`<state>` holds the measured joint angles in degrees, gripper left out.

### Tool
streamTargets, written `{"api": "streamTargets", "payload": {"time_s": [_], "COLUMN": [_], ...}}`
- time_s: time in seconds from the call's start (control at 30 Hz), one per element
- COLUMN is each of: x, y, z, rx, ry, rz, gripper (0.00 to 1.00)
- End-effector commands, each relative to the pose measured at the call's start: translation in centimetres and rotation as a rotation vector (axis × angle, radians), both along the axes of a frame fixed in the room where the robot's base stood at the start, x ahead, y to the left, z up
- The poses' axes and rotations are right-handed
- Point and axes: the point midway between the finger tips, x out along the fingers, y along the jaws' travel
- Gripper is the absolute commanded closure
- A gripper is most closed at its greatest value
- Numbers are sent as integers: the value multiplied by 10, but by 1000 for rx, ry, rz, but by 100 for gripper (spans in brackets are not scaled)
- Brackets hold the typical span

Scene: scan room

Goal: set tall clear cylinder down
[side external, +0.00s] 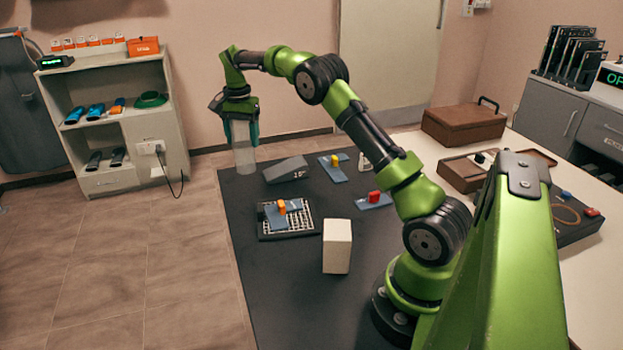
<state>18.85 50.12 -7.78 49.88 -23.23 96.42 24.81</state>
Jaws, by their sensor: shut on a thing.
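The tall clear cylinder (243,158) is pale and see-through and hangs upright below my gripper (241,125) in the side external view. My gripper is shut on its upper part. The cylinder is at the far left edge of the dark mat (262,312) on the table. I cannot tell whether its bottom touches the mat or is a little above it. The fingertips are partly hidden by the gripper body and the small size of the view.
A grey wedge-shaped block (287,170) lies just right of the cylinder. Nearer are a black grid tray (306,226) with blue and orange pieces and a cream block (337,246). Blue plates with a yellow knob (334,160) and a red knob (375,197) lie further right.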

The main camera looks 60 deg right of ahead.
Motion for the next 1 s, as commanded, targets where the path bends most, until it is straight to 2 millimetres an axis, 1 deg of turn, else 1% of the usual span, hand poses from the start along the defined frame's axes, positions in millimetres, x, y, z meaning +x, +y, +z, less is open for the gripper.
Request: {"api": "streamTargets", "payload": {"time_s": [0.03,0.1,0.23,0.4,0.47,0.9,0.93,1.0], "x": [0,0,0,0,0,1,0,0], "y": [0,0,0,0,0,0,0,0], "z": [-7,-16,-26,-50,-55,-62,-63,-63], "rx": [1,0,-1,1,1,-1,0,0], "ry": [-2,-2,-2,-2,-3,-4,-2,-2], "rz": [0,1,0,0,1,2,2,2], "gripper": [88,88,88,89,89,89,33,22]}}
